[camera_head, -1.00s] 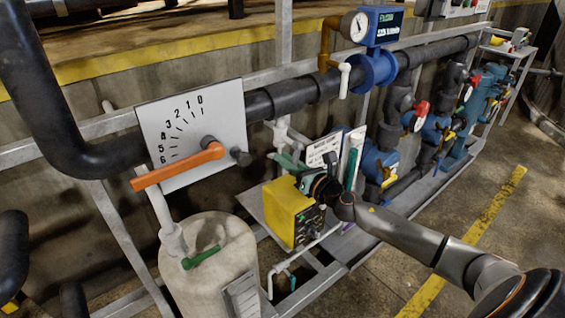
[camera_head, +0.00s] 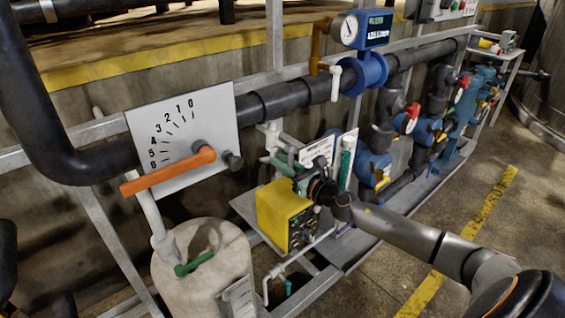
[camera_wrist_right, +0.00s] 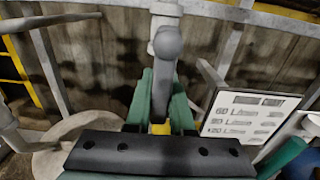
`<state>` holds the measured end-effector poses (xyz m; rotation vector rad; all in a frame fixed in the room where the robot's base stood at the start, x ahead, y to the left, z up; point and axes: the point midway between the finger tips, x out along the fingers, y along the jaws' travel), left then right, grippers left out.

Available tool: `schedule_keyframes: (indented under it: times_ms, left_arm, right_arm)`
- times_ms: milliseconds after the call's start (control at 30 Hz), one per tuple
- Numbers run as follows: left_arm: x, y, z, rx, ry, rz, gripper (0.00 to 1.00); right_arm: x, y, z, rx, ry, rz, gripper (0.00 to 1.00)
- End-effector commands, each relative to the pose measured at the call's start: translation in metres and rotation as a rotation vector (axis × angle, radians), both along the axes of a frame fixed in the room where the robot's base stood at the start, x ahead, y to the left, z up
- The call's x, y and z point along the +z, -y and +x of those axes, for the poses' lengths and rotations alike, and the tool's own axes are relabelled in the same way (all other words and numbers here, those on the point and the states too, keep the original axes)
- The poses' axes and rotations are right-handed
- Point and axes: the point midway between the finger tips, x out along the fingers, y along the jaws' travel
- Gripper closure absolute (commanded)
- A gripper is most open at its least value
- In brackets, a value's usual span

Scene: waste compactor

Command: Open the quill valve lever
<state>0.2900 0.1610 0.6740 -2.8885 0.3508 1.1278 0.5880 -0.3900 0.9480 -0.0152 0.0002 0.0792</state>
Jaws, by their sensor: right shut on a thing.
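My right gripper (camera_head: 282,163) reaches in above the yellow box on the pipe rack. In the right wrist view its green fingers (camera_wrist_right: 163,85) are closed around a grey lever (camera_wrist_right: 168,44) with a rounded end, which points up in that picture. I take this to be the quill valve lever. Its lower part is hidden between the fingers and behind the dark gripper body. In the head view the fingers hide most of it, below a pale vertical pipe. My left gripper is not in view.
A yellow box (camera_head: 272,215) is right below the right gripper. A white sign (camera_wrist_right: 250,115) stands close to its right. An orange lever (camera_head: 170,172) crosses a numbered plate (camera_head: 150,119). A pale tank (camera_head: 203,270) with a green handle stands left. Open floor lies at right.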

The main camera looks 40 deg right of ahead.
Motion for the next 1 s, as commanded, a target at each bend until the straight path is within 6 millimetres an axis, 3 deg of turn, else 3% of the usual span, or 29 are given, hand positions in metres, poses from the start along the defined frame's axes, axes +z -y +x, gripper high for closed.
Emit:
schedule_keyframes:
  times_ms: [33,67,300,667,1000]
  left_arm:
    - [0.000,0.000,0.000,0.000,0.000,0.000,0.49]
    - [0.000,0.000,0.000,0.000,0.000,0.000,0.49]
    - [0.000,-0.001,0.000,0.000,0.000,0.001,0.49]
    - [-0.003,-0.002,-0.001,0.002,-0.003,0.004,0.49]
    - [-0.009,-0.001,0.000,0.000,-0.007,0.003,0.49]
  right_arm:
    - [0.001,0.001,0.000,-0.003,0.002,-0.006,1.00]
    - [0.001,0.001,0.000,-0.003,0.002,-0.006,0.76]
    - [0.001,0.001,0.000,-0.002,0.001,-0.003,0.49]
    - [0.000,0.001,-0.004,-0.001,0.000,-0.001,0.49]
    - [-0.003,0.004,-0.042,-0.001,-0.003,-0.003,0.49]
